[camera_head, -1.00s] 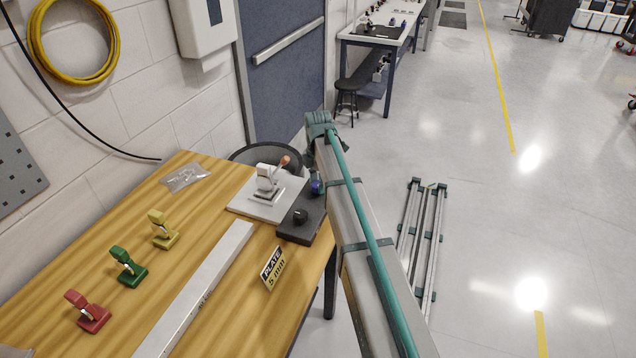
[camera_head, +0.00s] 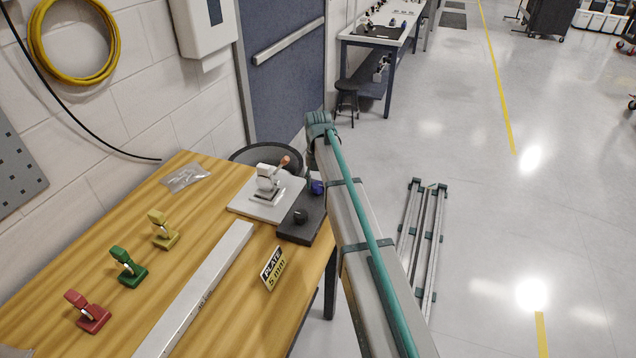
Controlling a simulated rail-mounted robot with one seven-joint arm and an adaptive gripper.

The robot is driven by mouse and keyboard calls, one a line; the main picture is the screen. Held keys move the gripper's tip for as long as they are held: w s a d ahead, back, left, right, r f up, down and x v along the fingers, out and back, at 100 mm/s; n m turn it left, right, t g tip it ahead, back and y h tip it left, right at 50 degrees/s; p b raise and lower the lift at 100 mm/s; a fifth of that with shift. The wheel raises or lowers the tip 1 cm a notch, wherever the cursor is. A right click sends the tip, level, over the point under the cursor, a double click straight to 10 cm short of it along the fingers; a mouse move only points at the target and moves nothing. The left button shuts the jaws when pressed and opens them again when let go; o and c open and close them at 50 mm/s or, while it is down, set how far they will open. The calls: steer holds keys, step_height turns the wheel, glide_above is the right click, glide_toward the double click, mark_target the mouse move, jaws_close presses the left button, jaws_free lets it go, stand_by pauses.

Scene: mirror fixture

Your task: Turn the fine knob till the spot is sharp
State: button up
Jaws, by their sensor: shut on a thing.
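A dark block (camera_head: 312,222) sits at the right edge of the wooden table. It carries a black knob (camera_head: 300,215) near its front and a blue-purple knob (camera_head: 317,187) near its far end. I cannot tell from any marking which is the fine knob. My gripper (camera_head: 312,182) is at the blue-purple knob, shut on it; my arm hides much of the fingers. A white fixture (camera_head: 268,184) with an orange-tipped lever stands on a pale plate (camera_head: 243,207) beside the block. No light spot can be made out.
A long pale bar (camera_head: 205,285) lies along the table (camera_head: 130,310). A "PLATE 5 mm" sign (camera_head: 273,268) stands near the right edge. Red (camera_head: 88,312), green (camera_head: 129,268) and yellow (camera_head: 164,230) clamp-like pieces stand at left. A clear bag (camera_head: 186,177) lies at the back.

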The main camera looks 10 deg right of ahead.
mark_target(318, 184)
steer(key=shift+n, duration=1)
steer(key=o, duration=1.1)
steer(key=shift+o, duration=0.2)
steer(key=shift+r, duration=0.1)
step_height(318, 184, up, 12)
